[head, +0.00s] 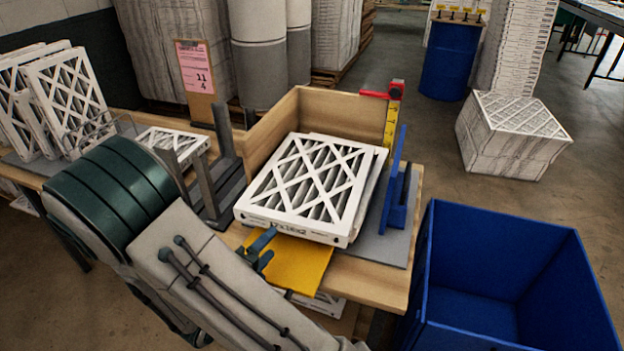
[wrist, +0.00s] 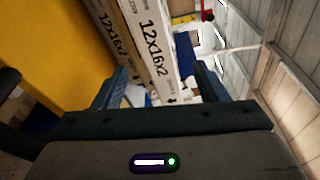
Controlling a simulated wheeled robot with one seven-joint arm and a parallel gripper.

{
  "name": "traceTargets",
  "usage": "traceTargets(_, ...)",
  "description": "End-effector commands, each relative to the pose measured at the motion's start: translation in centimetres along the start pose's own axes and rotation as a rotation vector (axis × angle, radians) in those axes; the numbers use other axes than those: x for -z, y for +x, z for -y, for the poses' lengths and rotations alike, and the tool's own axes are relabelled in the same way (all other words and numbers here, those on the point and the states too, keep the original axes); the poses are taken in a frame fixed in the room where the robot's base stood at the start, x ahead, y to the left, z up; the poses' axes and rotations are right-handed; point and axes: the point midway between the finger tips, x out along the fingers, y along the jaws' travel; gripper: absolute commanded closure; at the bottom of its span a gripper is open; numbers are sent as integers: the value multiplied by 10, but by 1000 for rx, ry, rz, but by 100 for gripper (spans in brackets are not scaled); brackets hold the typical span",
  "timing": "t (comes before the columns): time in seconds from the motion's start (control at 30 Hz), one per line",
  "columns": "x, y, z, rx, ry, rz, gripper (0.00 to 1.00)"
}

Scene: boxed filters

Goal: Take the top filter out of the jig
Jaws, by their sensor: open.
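The top filter (head: 303,190), a white-framed pleated panel with a lattice face, lies flat on a stack in the wooden jig (head: 317,112). Lower filters (head: 366,200) show slightly offset at its right side. In the wrist view, the printed edge of the top filter (wrist: 155,45) and one beneath it (wrist: 112,30) read 12x16x2. My gripper (head: 262,247) is open at the filter's near left edge, over a yellow sheet (head: 300,265). In the wrist view the filter edges lie between the open fingers (wrist: 160,90); whether they touch cannot be told.
A blue bin (head: 500,210) stands to the right of the jig. More filters (head: 70,100) stand on the table at left. A lattice-topped stack (head: 515,135) sits on the floor.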

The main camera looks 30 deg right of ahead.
Motion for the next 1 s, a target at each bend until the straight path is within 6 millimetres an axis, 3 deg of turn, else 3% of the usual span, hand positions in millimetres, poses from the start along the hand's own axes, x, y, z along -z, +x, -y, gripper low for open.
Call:
traceTargets(0.23,-19,-1,-12,39,-167,122,34)
traceTargets(0.6,-28,65,-10,38,-165,121,34)
traceTargets(0.87,-31,85,-10,37,-166,122,34)
traceTargets(1.0,-36,106,-10,38,-165,119,34)
